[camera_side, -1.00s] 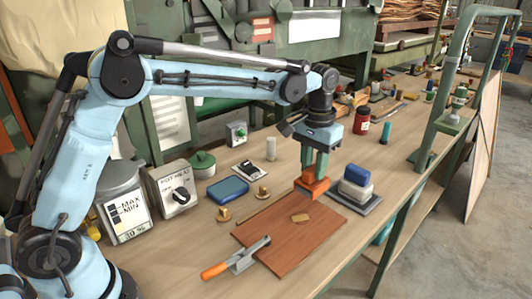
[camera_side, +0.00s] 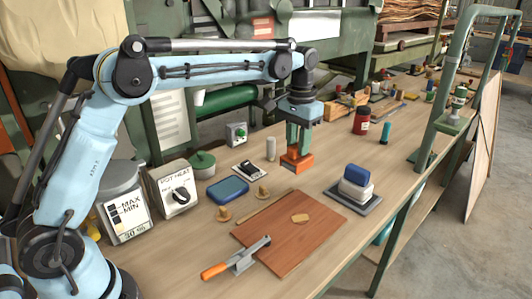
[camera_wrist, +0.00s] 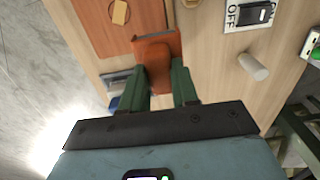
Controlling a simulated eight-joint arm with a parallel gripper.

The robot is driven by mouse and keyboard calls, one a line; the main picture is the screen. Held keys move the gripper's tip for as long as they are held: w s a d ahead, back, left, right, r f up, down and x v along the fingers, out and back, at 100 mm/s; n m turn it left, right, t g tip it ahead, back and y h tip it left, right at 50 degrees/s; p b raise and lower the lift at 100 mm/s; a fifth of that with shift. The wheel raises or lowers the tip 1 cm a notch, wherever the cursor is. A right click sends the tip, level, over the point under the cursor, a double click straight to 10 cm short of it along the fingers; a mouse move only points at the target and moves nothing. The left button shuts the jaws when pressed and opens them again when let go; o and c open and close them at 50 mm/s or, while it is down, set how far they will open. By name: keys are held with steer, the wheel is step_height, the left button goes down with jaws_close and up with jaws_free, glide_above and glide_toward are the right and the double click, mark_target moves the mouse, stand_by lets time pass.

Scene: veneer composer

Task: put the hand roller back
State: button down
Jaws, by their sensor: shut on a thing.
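A tool with an orange handle (camera_side: 215,271) and grey metal head lies at the board's front left edge. A small tan piece (camera_side: 300,218) lies on the board.
A blue-and-white block (camera_side: 356,184) stands on a dark plate (camera_side: 352,203) right of the board. A blue pad (camera_side: 228,190), brass knobs (camera_side: 262,190), a switch (camera_side: 250,168) and the pale cylinder (camera_side: 271,149) stand left. A red jar (camera_side: 361,121) stands behind right.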

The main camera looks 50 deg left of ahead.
steer(key=shift+w+a+f, duration=0.6)
steer(key=shift+a+f, duration=0.9)
steer(key=shift+f, duration=0.2)
steer(key=shift+w+a+f, duration=0.65)
steer(key=shift+a+f, duration=0.9)
steer(key=shift+f, duration=0.1)
steer(key=shift+w+a+f, duration=0.6)
steer(key=shift+a+f, duration=0.9)
steer(key=shift+f, duration=0.2)
steer(key=shift+f, duration=0.1)
steer(key=c, duration=0.8)
jaws_free()
steer(key=shift+c, duration=0.2)
